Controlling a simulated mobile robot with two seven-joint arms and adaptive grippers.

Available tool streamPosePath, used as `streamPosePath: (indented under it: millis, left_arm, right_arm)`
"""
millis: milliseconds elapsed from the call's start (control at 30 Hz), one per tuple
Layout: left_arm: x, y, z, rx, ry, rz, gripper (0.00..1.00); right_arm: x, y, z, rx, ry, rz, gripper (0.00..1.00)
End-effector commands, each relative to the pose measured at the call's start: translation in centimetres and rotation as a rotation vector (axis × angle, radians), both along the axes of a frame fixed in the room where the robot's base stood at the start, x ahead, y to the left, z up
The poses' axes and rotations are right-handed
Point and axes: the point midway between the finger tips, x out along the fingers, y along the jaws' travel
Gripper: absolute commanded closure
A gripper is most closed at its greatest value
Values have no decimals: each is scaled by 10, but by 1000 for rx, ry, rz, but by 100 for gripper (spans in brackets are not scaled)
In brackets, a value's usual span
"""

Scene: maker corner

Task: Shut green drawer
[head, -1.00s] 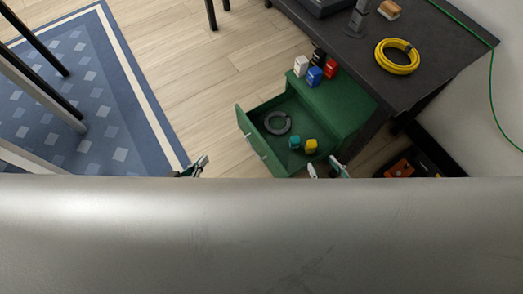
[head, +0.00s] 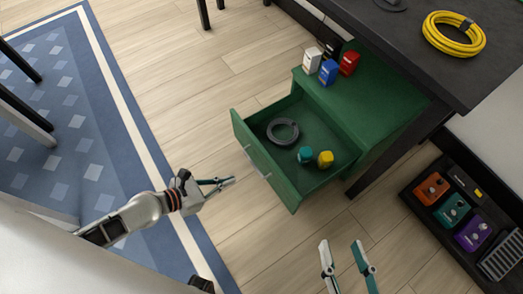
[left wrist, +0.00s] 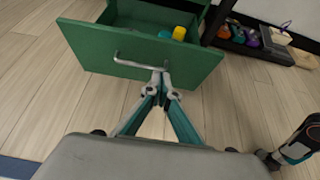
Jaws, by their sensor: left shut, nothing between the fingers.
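The green drawer (head: 273,180) stands pulled out of the green cabinet (head: 385,105). Inside it lie a dark grey ring (head: 295,139), a teal item (head: 305,155) and a yellow item (head: 325,159). In the left wrist view the drawer front (left wrist: 95,50) faces my left gripper, with a metal bar handle (left wrist: 132,64) across it. My left gripper (head: 230,181) is shut and empty, just in front of the drawer front; its tips (left wrist: 160,73) overlap the handle's right end, and contact cannot be told. My right gripper (head: 346,243) is open and empty, right of and nearer than the drawer.
White (head: 311,61), blue (head: 328,72), red (head: 349,63) and black boxes stand on the cabinet. A dark desk (head: 400,45) carries a yellow cable coil (head: 453,34). A black tray (head: 413,204) with coloured items lies on the floor at right. A blue rug (head: 75,145) is at left.

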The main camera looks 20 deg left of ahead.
Motion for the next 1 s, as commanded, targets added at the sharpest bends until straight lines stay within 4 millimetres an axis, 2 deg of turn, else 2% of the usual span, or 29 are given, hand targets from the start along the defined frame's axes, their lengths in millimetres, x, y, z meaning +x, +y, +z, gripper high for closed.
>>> streamPosePath:
  millis: [167, 600, 800, 1000]
  left_arm:
    - [14, -10, -8, -8, 1, 6, 100]
    - [67, -55, -55, -5, 8, 3, 100]
    - [91, -71, -49, -6, 1, 4, 100]
    - [99, -77, -48, -3, 0, 2, 100]
  right_arm:
    - [-2, 6, -2, 40, 13, -11, 60]
    - [-15, 35, -12, 302, 90, -102, 60]
    - [-14, 39, -9, 344, 94, -117, 60]
    - [-15, 41, -8, 371, 96, -126, 60]
